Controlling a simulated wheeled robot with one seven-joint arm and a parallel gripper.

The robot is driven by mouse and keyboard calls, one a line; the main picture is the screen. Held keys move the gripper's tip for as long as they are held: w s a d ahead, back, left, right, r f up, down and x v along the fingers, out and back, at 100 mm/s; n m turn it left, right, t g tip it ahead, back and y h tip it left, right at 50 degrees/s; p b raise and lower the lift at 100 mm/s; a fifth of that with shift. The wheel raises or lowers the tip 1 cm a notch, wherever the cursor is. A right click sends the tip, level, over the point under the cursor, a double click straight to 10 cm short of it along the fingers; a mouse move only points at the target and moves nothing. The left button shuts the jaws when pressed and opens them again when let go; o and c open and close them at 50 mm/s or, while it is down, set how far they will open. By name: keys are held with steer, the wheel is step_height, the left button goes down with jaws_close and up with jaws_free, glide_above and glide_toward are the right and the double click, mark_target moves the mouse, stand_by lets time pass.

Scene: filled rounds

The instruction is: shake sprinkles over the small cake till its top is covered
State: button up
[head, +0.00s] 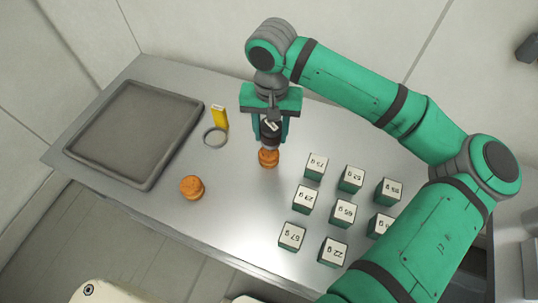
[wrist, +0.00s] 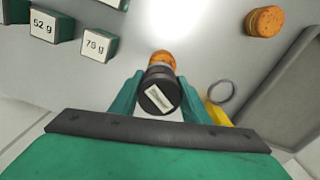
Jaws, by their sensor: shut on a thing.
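My gripper (head: 270,138) is shut on a dark cylindrical shaker (head: 271,126) with a pale label. In the wrist view the shaker (wrist: 159,92) sits between the green fingers, its labelled end facing the camera. A small orange-brown cake (head: 268,158) stands on the table just below the shaker; it also shows past the shaker in the wrist view (wrist: 162,58). The shaker and gripper hide part of this cake, and I cannot tell whether sprinkles lie on its top. A second similar cake (head: 191,187) stands apart to the left, also visible in the wrist view (wrist: 264,21).
Several green blocks with white weight labels (head: 343,214) stand to the right of the cake. A yellow item (head: 219,116) and a grey ring (head: 206,140) lie to the left. A dark tray (head: 152,183) covers the far left. Table between the two cakes is clear.

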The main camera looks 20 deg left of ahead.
mark_target(272, 126)
steer(key=shift+a, duration=0.75)
steer(key=shift+d, duration=0.9)
steer(key=shift+a, duration=0.9)
steer(key=shift+d, duration=0.95)
steer(key=shift+r, duration=0.15)
steer(key=shift+r, duration=2.35)
